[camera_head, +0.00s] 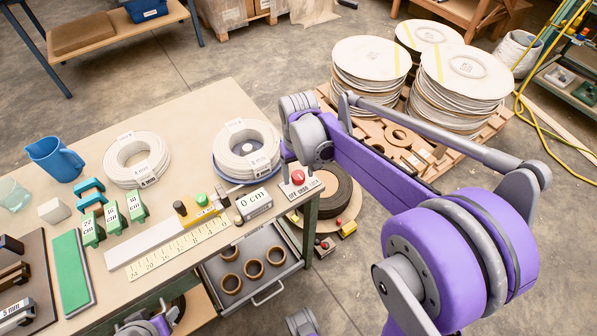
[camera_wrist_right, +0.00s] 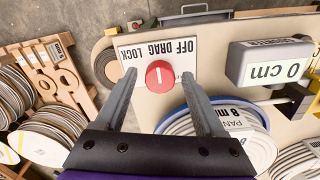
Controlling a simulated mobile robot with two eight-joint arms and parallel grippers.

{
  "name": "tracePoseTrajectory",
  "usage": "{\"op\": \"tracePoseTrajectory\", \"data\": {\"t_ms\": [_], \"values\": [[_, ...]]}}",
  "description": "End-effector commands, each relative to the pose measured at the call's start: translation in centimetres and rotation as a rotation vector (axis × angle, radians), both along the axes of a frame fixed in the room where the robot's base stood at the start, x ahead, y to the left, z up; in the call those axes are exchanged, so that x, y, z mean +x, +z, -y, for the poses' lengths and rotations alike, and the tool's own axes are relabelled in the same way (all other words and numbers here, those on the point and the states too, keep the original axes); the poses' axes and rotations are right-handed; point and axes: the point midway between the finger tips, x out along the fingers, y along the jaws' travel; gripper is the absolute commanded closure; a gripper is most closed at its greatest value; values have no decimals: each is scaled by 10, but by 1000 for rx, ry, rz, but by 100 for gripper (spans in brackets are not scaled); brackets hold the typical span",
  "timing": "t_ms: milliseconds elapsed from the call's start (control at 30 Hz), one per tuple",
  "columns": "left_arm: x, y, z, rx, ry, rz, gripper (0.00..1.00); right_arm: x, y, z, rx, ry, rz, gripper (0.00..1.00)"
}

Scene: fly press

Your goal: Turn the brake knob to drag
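The brake knob (camera_wrist_right: 159,75) is a round red knob with a white line mark, on a white plate (camera_wrist_right: 128,57) lettered OFF, DRAG and LOCK. In the right wrist view the plate is upside down, with OFF right, DRAG in the middle and LOCK left. The mark looks roughly upright in the picture, towards the middle word. In the head view the knob (camera_head: 298,177) is at the table's right corner. My right gripper (camera_wrist_right: 157,79) is open, with one finger on each side of the knob; contact cannot be told. My left gripper does not show clearly.
A grey 0 cm display (camera_wrist_right: 270,63) stands close beside the plate. A coil on a blue-rimmed reel (camera_head: 246,150) sits just behind the knob. A ruler (camera_head: 180,245) and green blocks lie left. A pallet of wound reels (camera_head: 465,75) stands on the floor beyond.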

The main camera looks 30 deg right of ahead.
Motion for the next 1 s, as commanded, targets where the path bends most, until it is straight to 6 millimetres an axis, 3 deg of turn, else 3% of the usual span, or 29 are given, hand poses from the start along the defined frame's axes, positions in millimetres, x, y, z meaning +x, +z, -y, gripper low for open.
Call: {"op": "tracePoseTrajectory", "data": {"t_ms": [367, 800, 1000], "values": [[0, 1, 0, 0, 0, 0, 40, 0, 5, 0, 0, 0, 0, 24], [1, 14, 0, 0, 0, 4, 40, 0, 85, 0, 0, 0, 0, 24], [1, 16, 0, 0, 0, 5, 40, 0, 105, 0, 0, 0, 0, 24]]}}
